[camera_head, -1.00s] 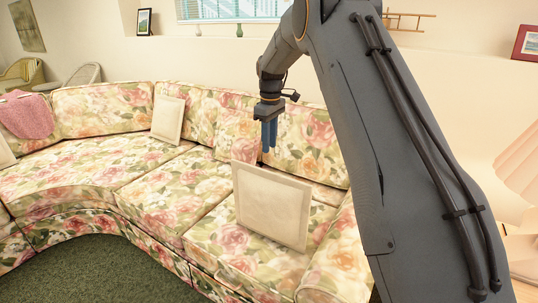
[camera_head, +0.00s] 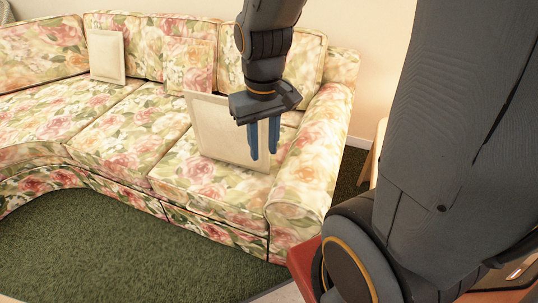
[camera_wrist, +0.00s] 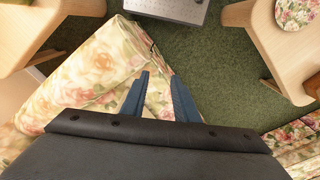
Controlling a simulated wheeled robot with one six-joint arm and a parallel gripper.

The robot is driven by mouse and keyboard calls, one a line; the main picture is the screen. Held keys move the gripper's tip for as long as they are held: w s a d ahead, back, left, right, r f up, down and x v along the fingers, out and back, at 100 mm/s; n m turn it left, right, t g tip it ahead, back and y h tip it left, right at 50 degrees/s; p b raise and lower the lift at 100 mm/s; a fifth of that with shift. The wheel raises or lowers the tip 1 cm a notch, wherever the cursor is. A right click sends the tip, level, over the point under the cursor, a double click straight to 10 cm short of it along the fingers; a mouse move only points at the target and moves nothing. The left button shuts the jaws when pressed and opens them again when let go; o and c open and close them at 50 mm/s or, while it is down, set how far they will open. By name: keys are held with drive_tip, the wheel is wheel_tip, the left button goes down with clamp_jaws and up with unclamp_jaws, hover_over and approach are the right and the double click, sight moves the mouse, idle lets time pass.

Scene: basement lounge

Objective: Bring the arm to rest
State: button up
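My gripper (camera_head: 263,152) hangs with its two blue fingers pointing down, in front of the cream cushion (camera_head: 210,128) in the head view. The fingers are apart with nothing between them. In the wrist view my gripper (camera_wrist: 160,76) also shows a gap between the fingers, with floral fabric and green carpet beyond. My arm's forearm and joints fill the right side of the head view. Whether the fingers touch the cushion cannot be told; they look clear of it.
The floral sofa (camera_head: 120,150) curves across the left and middle, with another cream cushion (camera_head: 106,56). Green carpet (camera_head: 110,245) lies open in front. Pale wooden furniture (camera_wrist: 275,50) and a grey box (camera_wrist: 170,9) show in the wrist view.

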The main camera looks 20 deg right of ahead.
drive_tip(key=s, duration=0.3)
drive_tip(key=shift+s+f, duration=0.1)
drive_tip(key=shift+f, duration=0.3)
idle(1.0)
